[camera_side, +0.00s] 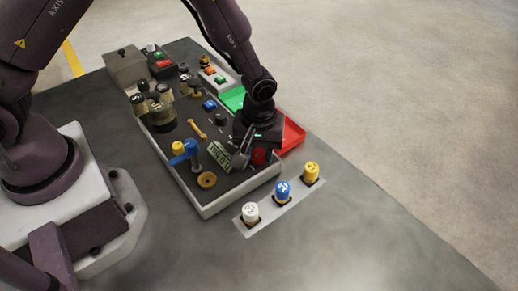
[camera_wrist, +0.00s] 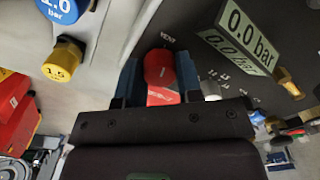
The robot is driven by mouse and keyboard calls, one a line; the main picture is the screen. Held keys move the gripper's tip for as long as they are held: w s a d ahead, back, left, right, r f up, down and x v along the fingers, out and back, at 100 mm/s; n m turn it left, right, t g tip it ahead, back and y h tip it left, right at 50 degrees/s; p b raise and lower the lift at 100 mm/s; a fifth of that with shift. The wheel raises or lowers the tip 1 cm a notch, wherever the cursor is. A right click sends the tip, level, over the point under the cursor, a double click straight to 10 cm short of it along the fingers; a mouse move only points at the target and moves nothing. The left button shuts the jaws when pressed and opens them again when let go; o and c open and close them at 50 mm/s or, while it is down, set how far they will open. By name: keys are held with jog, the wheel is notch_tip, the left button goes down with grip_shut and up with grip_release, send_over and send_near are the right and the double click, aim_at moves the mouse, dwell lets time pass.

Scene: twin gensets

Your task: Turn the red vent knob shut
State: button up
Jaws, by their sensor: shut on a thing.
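The red vent knob (camera_wrist: 158,66) sits on the dark panel beside white lettering in the wrist view. My gripper (camera_wrist: 160,78) has one dark blue finger on either side of it and is shut on it. In the side view my gripper (camera_side: 249,160) points down at the near right end of the panel box, and the red knob (camera_side: 259,156) shows partly beside the fingers. A red label or lever part below the knob is partly hidden by my gripper body. The knob's exact turn angle is hard to tell.
A "0.0 bar" display (camera_wrist: 238,36) stands close beside my gripper. A blue-handled valve (camera_side: 189,150) and a brass ring (camera_side: 207,180) are left of it. White (camera_side: 250,212), blue (camera_side: 283,190) and yellow (camera_side: 311,172) caps stand in front. A red tray (camera_side: 292,135) lies behind.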

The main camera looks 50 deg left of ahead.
jog(key=m, duration=0.4)
jog(key=shift+m, duration=0.4)
jog(key=m, duration=0.4)
jog(key=shift+m, duration=0.3)
jog(key=m, duration=0.4)
jog(key=shift+m, duration=2.1)
jog(key=o, duration=0.9)
jog(key=shift+o, duration=0.2)
jog(key=shift+r, duration=0.1)
